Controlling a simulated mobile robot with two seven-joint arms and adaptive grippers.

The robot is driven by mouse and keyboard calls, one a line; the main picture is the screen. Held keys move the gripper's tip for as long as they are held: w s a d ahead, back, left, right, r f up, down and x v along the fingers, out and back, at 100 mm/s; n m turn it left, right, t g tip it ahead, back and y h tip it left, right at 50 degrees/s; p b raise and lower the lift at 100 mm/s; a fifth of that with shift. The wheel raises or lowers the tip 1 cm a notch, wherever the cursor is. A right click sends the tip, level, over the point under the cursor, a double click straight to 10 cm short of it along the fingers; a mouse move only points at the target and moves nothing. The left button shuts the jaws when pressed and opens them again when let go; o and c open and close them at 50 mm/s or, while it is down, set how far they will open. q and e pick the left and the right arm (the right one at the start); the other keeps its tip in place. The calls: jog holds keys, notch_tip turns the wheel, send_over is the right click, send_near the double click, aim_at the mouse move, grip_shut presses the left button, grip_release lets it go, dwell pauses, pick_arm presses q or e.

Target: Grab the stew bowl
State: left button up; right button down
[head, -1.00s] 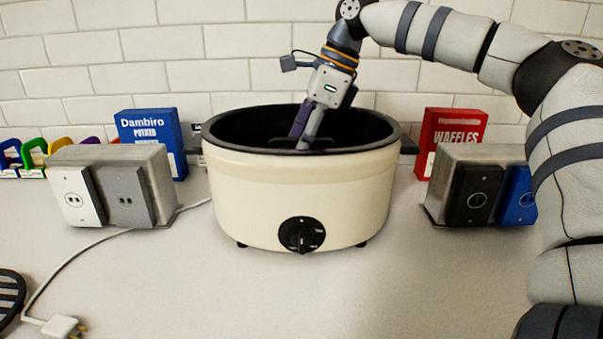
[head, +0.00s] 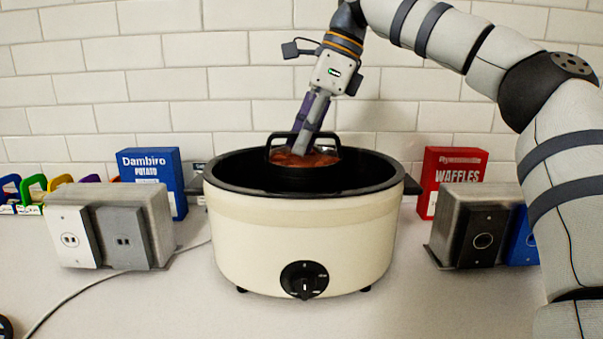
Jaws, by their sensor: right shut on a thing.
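The stew bowl (head: 290,180) is a dark bowl with a raised black handle and reddish-brown stew in it. It shows at the mouth of the cream slow cooker (head: 250,235), with its rim about level with the cooker's dark rim. My right gripper (head: 302,150) points down from above and is shut on the bowl's handle. Its fingertips are partly lost against the stew. The bowl's lower part is hidden by the cooker's front wall. My left gripper is not in view.
A blue potato box (head: 152,180) and a grey socket block (head: 115,230) stand left of the cooker. A red waffles box (head: 450,178) and another socket block (head: 470,235) stand right. A white tiled wall (head: 180,60) is close behind.

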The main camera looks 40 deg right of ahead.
aim_at(313, 163)
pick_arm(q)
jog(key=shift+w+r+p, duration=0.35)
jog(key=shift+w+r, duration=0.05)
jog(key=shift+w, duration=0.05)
pick_arm(e)
notch_tip(313, 163, up, 10)
jog(key=s, duration=0.2)
jog(key=shift+r+t, duration=0.2)
jog(key=shift+t, duration=0.1)
jog(key=shift+r, duration=1.1)
